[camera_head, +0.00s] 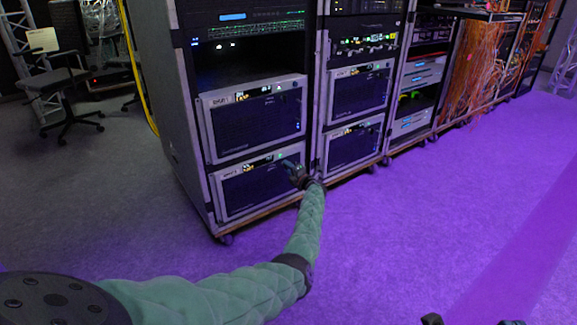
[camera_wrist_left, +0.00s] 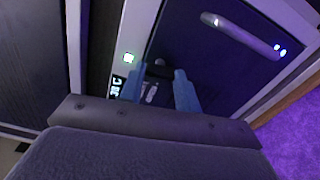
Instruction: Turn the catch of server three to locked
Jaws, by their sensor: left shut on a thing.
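My left gripper (camera_head: 292,170) is at the upper right part of the lower server (camera_head: 245,190) in the nearest rack. In the left wrist view its two blue fingers (camera_wrist_left: 159,80) reach to the server's front panel, shut on a small dark catch (camera_wrist_left: 160,66). The fingers partly hide the catch, and I cannot tell which way it is turned. The server labels are too small to read surely, so I cannot confirm which is server three. Two dark stubs, possibly my right gripper (camera_head: 471,321), show at the bottom edge of the head view; their state is unclear.
Another server (camera_head: 255,118) sits directly above in the same rack. A bar handle (camera_wrist_left: 240,36) stands out from the panel near the fingers. More racks with orange cables (camera_head: 477,70) line the right. A chair (camera_head: 62,90) stands at left. The purple-lit floor in front is clear.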

